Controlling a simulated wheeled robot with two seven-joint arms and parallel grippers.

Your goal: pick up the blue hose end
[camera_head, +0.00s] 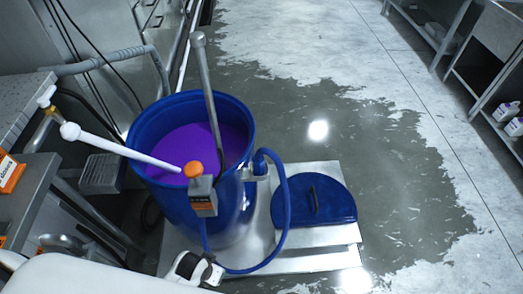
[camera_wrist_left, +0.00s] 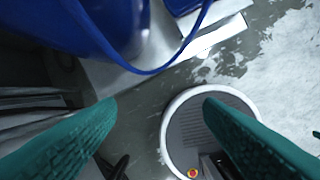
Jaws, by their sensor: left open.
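The blue hose (camera_head: 287,205) loops out from the right side of the blue barrel (camera_head: 158,187) and curves down in front of it. Its upper blue end (camera_head: 261,160) sits at a metal bracket by the barrel's rim. In the left wrist view the hose (camera_wrist_left: 150,72) crosses above the gap between my fingers; its end is not clearly seen there. My left gripper (camera_wrist_left: 160,102) is open, with two teal ridged fingers wide apart and nothing between them. My right gripper is in neither view.
The barrel holds purple liquid (camera_head: 190,148), with a white rod, a metal rod and an orange-knobbed grey box at it. A blue lid (camera_head: 335,203) lies on the metal platform (camera_head: 300,262).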

